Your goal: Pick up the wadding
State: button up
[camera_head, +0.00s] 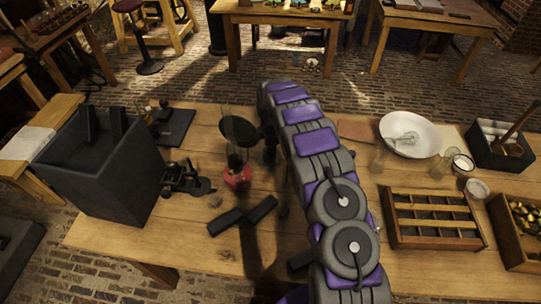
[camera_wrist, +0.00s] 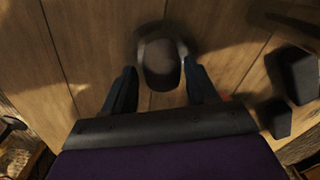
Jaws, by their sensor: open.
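My gripper is open in the wrist view (camera_wrist: 163,82), pointing down at the wooden table. A dark grey, rounded, blurred object (camera_wrist: 160,62) lies between and just beyond its two fingers, with a visible gap to each. I cannot tell whether this is the wadding.
A large dark bin (camera_head: 98,165) is at the table's left. A white bowl (camera_head: 422,145), glass jars (camera_head: 440,165) and a divided wooden tray (camera_head: 392,225) are on the right.

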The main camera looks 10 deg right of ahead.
aim_at(267, 150)
jog(key=f, duration=0.2)
jog(key=a+f+b, duration=0.1)
jog(key=f, duration=0.1)
jog(key=shift+a, duration=0.15)
jog(key=shift+d+r, duration=0.15)
jog(key=shift+d, duration=0.4)
jog(key=c, duration=0.3)
jog(key=shift+s+a, duration=0.1)
jog(key=c, duration=0.3)
jog(key=shift+a, duration=0.35)
jog(key=shift+c, duration=0.5)
jog(key=shift+d+r, duration=0.15)
jog(key=shift+r, duration=0.15)
notch_tip(267, 150, up, 9)
jog(key=p, duration=0.2)
jog(key=shift+r+p, duration=0.2)
jog(key=shift+p, duration=0.1)
